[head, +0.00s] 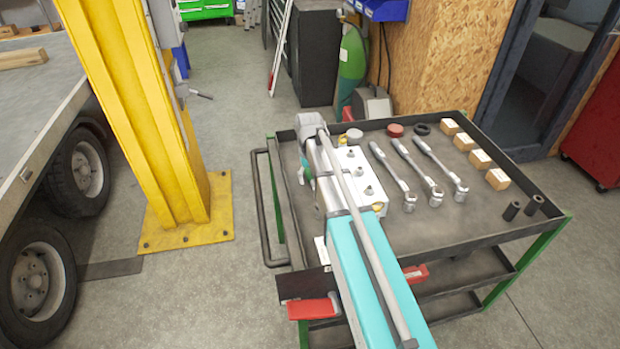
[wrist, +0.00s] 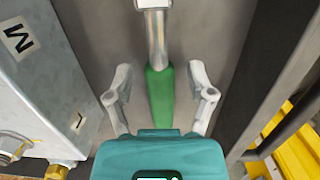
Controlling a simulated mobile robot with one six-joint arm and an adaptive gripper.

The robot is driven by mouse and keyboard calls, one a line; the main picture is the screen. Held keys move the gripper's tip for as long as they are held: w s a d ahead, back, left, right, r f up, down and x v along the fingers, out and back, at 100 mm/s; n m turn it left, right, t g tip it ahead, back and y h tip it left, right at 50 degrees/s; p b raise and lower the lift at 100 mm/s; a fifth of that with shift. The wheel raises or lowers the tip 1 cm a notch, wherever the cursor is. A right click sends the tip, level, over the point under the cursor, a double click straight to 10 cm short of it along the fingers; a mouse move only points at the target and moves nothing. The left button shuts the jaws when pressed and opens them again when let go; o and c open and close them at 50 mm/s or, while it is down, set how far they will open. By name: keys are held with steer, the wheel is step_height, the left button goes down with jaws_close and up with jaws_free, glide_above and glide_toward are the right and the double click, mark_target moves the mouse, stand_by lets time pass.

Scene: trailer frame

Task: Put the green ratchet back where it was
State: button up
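The green ratchet shows in the wrist view, with its green handle (wrist: 160,95) pointing toward me and its metal shaft (wrist: 157,35) running up to the top edge. My gripper (wrist: 160,88) is open, one finger on each side of the green handle, with gaps on both sides. I cannot tell how far above the tray the fingertips are. In the head view my arm covers most of the gripper and ratchet.
A metal block (head: 360,184) marked M stands close left of my gripper in the wrist view (wrist: 45,75). The tray wall (wrist: 250,85) is close on the right. The cart (head: 455,238) also bears several ratchets (head: 417,166) and wooden blocks (head: 480,159). A yellow column (head: 140,110) stands beside it.

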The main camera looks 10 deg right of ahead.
steer(key=shift+r, duration=0.15)
step_height(320, 180, up, 12)
steer(key=w+p, duration=0.1)
steer(key=p, duration=1.1)
steer(key=shift+w, duration=0.2)
steer(key=shift+s, duration=0.1)
stand_by(0.7)
steer(key=s+t, duration=0.1)
steer(key=s, duration=1.9)
steer(key=shift+a, duration=0.2)
